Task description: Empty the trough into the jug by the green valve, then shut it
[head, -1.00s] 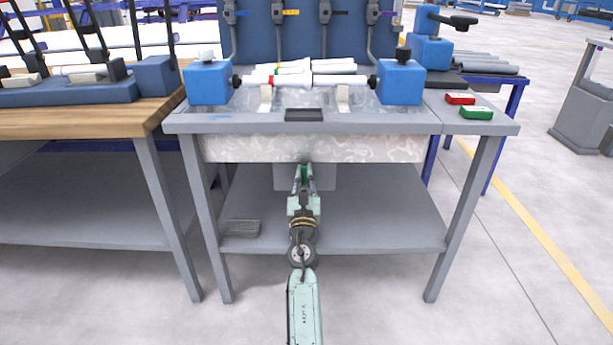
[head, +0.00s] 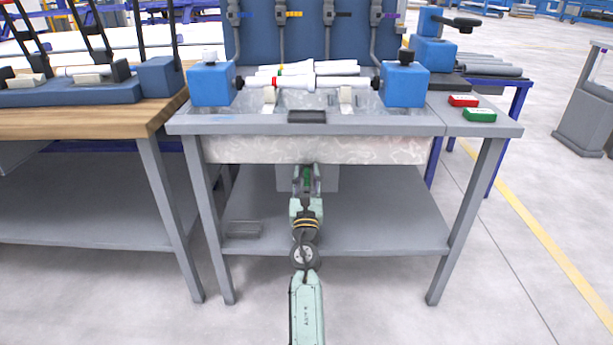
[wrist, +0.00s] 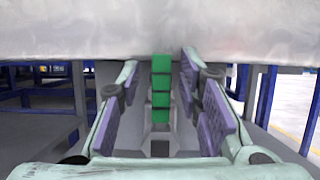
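The green valve handle (wrist: 161,88) hangs upright under the trough in the wrist view, and shows as a small green strip in the head view (head: 307,173). The trough (head: 310,149) is the pale metal basin in the table; its wall fills the top of the wrist view (wrist: 90,30). My gripper (head: 307,182) is under the trough's front. Its purple-padded fingers (wrist: 155,110) are open on either side of the handle, with visible gaps. A pale grey box-like shape (head: 328,178) behind my gripper may be the jug; my gripper partly hides it.
White pipes (head: 335,81) lie across the trough between two blue clamps (head: 212,84) (head: 403,86). A red block (head: 463,100) and a green block (head: 479,115) lie on the right side. The grey lower shelf (head: 390,225) is mostly bare. Table legs stand either side.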

